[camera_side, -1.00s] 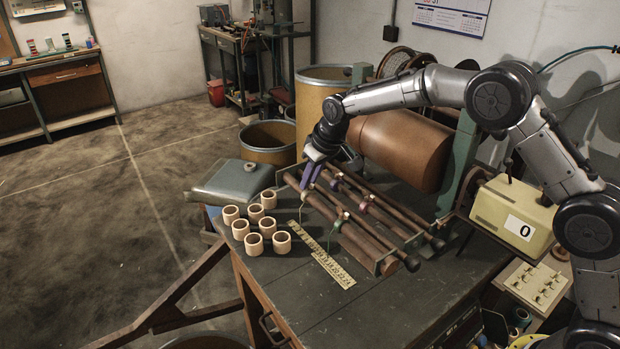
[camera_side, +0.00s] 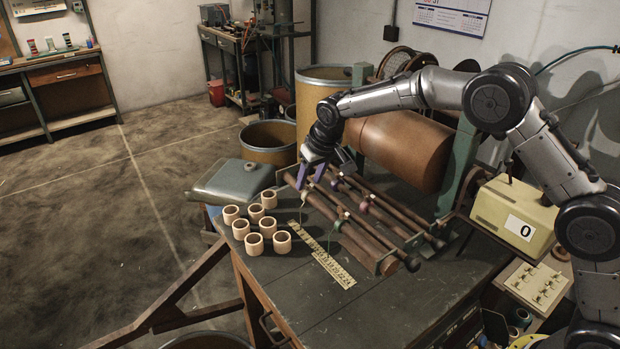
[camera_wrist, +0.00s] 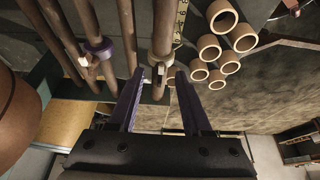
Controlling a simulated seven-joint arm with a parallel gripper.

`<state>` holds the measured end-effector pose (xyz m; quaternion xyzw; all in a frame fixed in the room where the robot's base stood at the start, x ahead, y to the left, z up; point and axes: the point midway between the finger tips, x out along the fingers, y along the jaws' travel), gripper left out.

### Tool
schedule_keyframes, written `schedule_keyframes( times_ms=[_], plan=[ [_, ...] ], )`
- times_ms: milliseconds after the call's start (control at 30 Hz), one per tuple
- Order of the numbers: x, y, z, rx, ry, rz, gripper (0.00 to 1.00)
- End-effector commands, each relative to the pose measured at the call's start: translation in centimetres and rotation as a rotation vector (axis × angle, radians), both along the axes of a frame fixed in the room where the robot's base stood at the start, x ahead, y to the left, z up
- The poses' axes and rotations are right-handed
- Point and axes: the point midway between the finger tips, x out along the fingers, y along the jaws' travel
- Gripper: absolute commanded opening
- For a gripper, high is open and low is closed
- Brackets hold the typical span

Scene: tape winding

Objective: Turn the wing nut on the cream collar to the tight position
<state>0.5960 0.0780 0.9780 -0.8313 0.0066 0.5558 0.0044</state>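My gripper (camera_wrist: 159,74) is open, with two purple fingers spread apart. In the wrist view a cream collar (camera_wrist: 160,58) sits around a brown rod between the fingertips. A small pale wing nut (camera_wrist: 161,72) shows on it, with a finger on either side and a gap to each. Its exact angle is too small to tell.
A purple collar (camera_wrist: 100,49) sits on a neighbouring rod. Several cream cups (camera_side: 254,243) stand on the bench beside a yellow ruler (camera_side: 335,269). A large brown drum (camera_side: 405,150) lies behind the rods. The bench front (camera_side: 340,310) is clear.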

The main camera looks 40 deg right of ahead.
Motion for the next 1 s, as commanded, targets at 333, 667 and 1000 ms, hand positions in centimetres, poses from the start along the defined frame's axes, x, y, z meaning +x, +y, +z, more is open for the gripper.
schedule_keyframes(
  times_ms=[333,667,1000],
  plan=[
    [-0.3,0.0,0.9,0.000,-0.002,0.001,0.49],
    [-2.7,0.1,6.9,0.000,-0.005,0.001,0.49],
    [-4.9,0.1,12.0,0.001,-0.002,0.001,0.49]
  ],
)
